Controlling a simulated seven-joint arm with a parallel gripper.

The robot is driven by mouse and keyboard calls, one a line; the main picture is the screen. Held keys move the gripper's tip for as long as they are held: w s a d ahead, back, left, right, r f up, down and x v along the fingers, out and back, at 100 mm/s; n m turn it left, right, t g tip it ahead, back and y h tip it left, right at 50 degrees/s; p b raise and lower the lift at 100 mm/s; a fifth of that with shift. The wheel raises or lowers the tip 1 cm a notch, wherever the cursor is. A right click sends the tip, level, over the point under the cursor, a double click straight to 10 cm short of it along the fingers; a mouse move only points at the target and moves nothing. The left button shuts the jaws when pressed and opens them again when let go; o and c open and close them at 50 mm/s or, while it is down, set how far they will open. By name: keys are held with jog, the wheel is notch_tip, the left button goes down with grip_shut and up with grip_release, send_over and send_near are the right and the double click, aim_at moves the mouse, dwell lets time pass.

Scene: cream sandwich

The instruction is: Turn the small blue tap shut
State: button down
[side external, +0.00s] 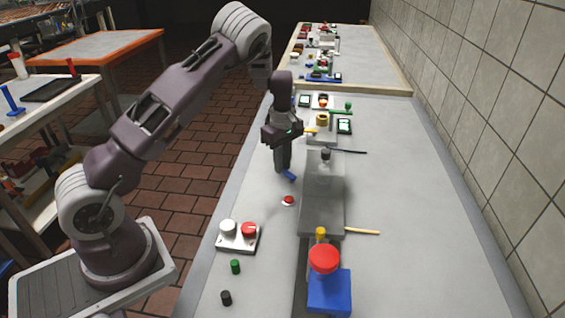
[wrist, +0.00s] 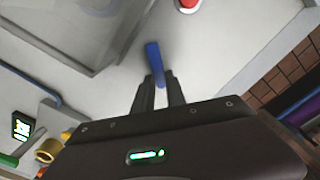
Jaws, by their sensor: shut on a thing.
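The small blue tap handle shows as a blue bar (wrist: 153,60) in the wrist view, between the tips of my gripper (wrist: 159,90). In the side view the blue piece (side external: 289,175) sticks out below my gripper (side external: 284,168), low over the grey counter near the left side of a grey box. My gripper points down and is shut on the blue handle. The fingers hide part of the handle, and its base is hard to make out.
A grey box with a clear cover (side external: 324,180) stands just right of my gripper. A red button (side external: 288,200) is in front of it, with a panel with white and red knobs (side external: 238,236) farther front left. A yellow pipe piece (wrist: 47,151) is nearby. Bare counter (side external: 420,220) lies to the right.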

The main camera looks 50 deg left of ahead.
jog(key=shift+w, duration=0.1)
jog(key=m, duration=0.1)
jog(key=w+m, duration=0.1)
jog(key=m, duration=0.2)
jog(key=shift+w+d+m, duration=0.15)
jog(key=shift+w+m, duration=0.15)
jog(key=shift+w+d+r+m, duration=0.1)
jog(key=shift+w+m, duration=0.1)
jog(key=shift+m, duration=0.4)
jog(key=shift+w+d+m, duration=0.1)
jog(key=shift+w+m, duration=0.1)
jog(key=shift+m, duration=0.4)
jog(key=shift+w+d+m, duration=0.15)
jog(key=shift+w+m, duration=0.05)
jog(key=shift+m, duration=0.5)
jog(key=shift+w+d+m, duration=0.15)
jog(key=shift+m, duration=0.55)
jog(key=shift+d, duration=0.1)
jog(key=c, duration=1.4)
grip_release()
jog(key=shift+o, duration=0.2)
